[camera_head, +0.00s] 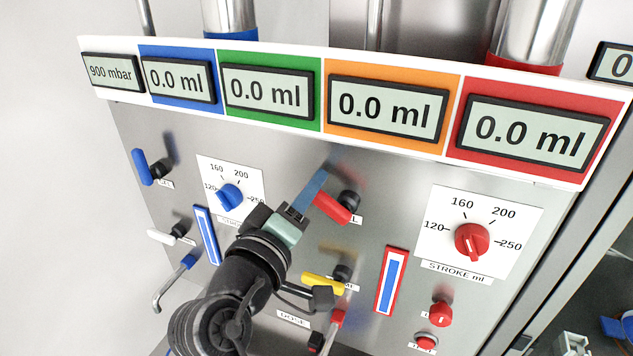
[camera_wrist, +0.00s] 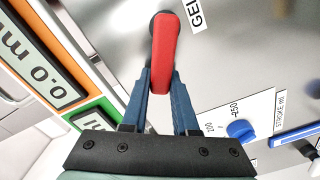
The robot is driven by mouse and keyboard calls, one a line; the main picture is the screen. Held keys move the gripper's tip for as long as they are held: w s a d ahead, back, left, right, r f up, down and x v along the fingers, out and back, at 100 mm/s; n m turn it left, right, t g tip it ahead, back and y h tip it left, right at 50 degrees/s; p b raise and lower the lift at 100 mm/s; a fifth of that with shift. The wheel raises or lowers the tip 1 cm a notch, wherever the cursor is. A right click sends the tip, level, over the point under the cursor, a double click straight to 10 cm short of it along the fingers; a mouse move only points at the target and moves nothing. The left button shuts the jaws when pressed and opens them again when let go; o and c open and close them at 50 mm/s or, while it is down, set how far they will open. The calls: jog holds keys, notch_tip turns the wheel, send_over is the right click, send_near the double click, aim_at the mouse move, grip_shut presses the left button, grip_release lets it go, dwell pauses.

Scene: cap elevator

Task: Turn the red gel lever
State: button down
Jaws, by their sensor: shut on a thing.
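The red gel lever (camera_head: 333,208) sticks out from the steel panel on a black hub, below the orange display section. In the head view it slants down to the right. In the wrist view the lever (camera_wrist: 165,45) stands lengthwise, with part of a "GEL" label beside it. My gripper (camera_head: 315,191) has blue fingers that reach the lever from the left. In the wrist view the fingers (camera_wrist: 160,78) sit on both sides of the lever's near end and are shut on it.
A yellow lever (camera_head: 322,284) sits below the red one. A red stroke dial (camera_head: 472,241) is to the right and a blue stroke dial (camera_head: 230,196) to the left. A blue lever (camera_head: 142,167) is at the far left. The display strip (camera_head: 320,130) overhangs the panel above.

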jog(key=n, duration=0.1)
jog(key=f+n, duration=0.1)
jog(key=n, duration=0.1)
jog(key=shift+w+a+f+n+p, duration=0.1)
jog(key=shift+a+f+n+p, duration=0.15)
jog(key=shift+a+n+p, duration=0.1)
jog(key=shift+f+n+p, duration=0.3)
jog(key=shift+f+n, duration=0.4)
jog(key=shift+n, duration=0.65)
jog(key=c, duration=0.7)
grip_release()
jog(key=b+v, duration=0.4)
jog(key=v, duration=0.9)
jog(key=shift+b, duration=0.3)
